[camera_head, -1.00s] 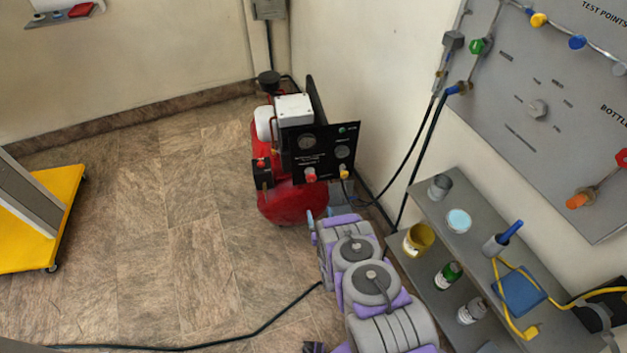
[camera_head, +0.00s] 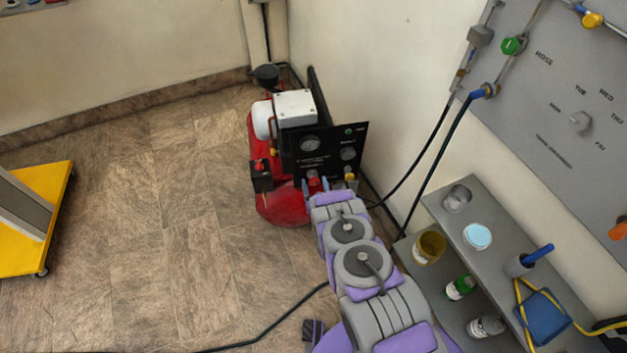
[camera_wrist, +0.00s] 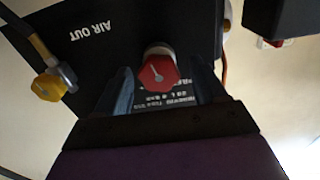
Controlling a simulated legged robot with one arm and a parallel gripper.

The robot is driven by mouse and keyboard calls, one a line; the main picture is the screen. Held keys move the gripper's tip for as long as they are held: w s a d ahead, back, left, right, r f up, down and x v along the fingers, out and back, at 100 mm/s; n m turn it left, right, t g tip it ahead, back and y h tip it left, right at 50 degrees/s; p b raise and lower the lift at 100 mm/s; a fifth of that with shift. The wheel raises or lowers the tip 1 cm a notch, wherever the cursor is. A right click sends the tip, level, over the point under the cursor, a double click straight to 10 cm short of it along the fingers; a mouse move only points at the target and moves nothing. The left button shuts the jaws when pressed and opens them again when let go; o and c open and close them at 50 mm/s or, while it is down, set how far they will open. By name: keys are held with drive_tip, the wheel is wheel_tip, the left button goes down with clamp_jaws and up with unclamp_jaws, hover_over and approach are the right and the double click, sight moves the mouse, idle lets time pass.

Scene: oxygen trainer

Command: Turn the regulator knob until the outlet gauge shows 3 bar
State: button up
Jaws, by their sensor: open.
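The red regulator knob (camera_wrist: 157,72) with a white pointer mark sits low on the black panel (camera_wrist: 95,45) of the compressor. In the wrist view my gripper (camera_wrist: 162,84) is open, with one blue-grey finger on each side of the knob. I cannot tell whether either finger touches it. In the head view the knob (camera_head: 312,176) shows just beyond my fingertips. Two round gauges, one at upper left (camera_head: 310,144) and one at right (camera_head: 347,154), are on the panel. Their needles are too small to read, and I cannot tell which is the outlet gauge.
A yellow valve (camera_wrist: 50,85) sits beside the knob under the AIR OUT lettering. The red compressor tank (camera_head: 280,205) is behind the panel. A grey shelf (camera_head: 490,250) with cups and bottles stands at right.

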drive_tip(key=shift+d+r, duration=0.1)
drive_tip(key=shift+d, duration=0.05)
drive_tip(key=shift+a, duration=0.2)
drive_tip(key=c, duration=1.1)
drive_tip(key=shift+o, duration=0.2)
drive_tip(key=shift+n, duration=0.3)
